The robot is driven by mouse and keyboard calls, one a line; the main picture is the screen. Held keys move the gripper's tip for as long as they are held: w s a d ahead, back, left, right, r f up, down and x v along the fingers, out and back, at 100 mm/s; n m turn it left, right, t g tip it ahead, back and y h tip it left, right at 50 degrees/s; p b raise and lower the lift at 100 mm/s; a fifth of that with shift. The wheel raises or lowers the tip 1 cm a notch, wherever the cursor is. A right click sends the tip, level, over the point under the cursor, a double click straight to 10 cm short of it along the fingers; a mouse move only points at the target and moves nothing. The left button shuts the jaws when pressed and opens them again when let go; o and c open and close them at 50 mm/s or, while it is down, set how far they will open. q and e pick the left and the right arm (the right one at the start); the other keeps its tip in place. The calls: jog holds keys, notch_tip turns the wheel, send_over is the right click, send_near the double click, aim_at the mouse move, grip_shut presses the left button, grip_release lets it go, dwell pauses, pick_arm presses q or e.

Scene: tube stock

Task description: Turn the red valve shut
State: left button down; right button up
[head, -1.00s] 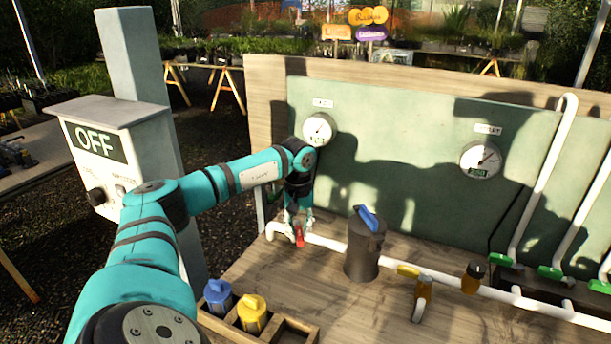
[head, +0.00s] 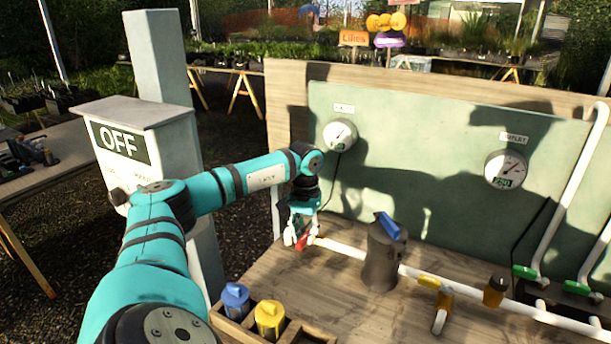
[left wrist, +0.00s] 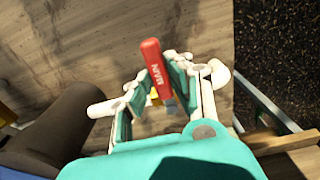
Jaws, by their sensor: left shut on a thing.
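The red valve handle (head: 302,242) sits on the white pipe near its left end. In the left wrist view the red handle (left wrist: 156,72) is marked MAIN and lies roughly across the pipe. My left gripper (head: 301,238) reaches down over it. In the left wrist view my left gripper (left wrist: 158,78) has its fingers on both sides of the handle and is shut on it. The pipe's left end and the valve body are partly hidden by the fingers. My right gripper is not in view.
A dark canister with a blue lever (head: 384,250) stands right of the valve. Yellow (head: 430,281) and green (head: 525,272) handles lie further right. A wooden tray (head: 314,333) with blue and yellow cartridges is at the front. Two gauges (head: 340,135) hang on the board behind. An OFF box (head: 122,142) stands left.

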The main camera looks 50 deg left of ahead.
aim_at(305, 235)
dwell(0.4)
pick_arm(q)
jog(key=c, duration=1.2)
grip_release()
jog(key=shift+c, duration=0.2)
notch_tip(305, 235, up, 12)
jog(key=shift+s+f, duration=0.1)
